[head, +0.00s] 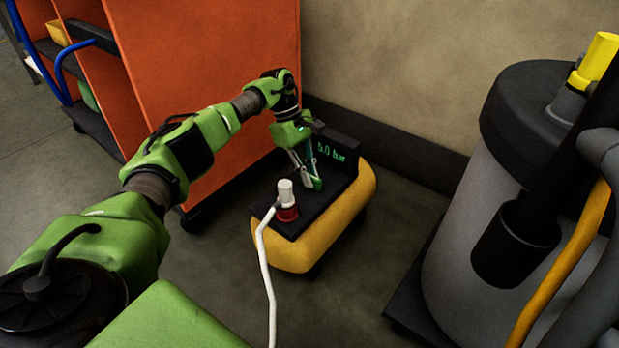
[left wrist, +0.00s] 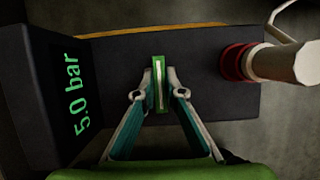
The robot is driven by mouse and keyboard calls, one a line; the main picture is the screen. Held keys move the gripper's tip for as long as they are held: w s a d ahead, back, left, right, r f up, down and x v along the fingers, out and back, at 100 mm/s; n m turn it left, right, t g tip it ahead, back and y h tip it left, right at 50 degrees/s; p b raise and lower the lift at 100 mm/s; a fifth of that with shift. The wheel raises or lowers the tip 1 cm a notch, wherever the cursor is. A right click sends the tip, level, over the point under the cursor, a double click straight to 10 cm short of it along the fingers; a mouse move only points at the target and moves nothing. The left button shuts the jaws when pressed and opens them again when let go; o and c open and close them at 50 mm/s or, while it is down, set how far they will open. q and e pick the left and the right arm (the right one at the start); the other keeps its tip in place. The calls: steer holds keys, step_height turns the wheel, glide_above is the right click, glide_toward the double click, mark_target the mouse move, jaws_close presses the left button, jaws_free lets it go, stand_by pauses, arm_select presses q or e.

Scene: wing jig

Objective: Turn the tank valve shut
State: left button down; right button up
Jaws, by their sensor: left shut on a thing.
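The tank is a yellow unit (head: 349,211) with a black top, standing on the floor. The tank valve is a small green handle with a pale line along it (left wrist: 160,72), on the black top. In the left wrist view it lies across the tank's length. My left gripper (head: 307,172) reaches down from above. Its two fingertips (left wrist: 160,88) are closed on the two sides of the valve handle. The fingers partly hide the handle in the head view. My right gripper is in neither view.
A display (head: 331,152) on the tank reads 5.0 bar. A red collar (head: 288,212) with a white fitting and white hose (head: 265,270) is at the tank's near end. An orange cabinet (head: 220,90) stands left, a grey drum (head: 462,240) right. A wall is behind.

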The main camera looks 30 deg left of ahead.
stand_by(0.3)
arm_select(q)
steer(key=c, duration=2.1)
jaws_free()
steer(key=shift+a+r, duration=0.1)
steer(key=v, duration=1.1)
steer(key=shift+r, duration=0.4)
steer(key=shift+s+f, duration=0.1)
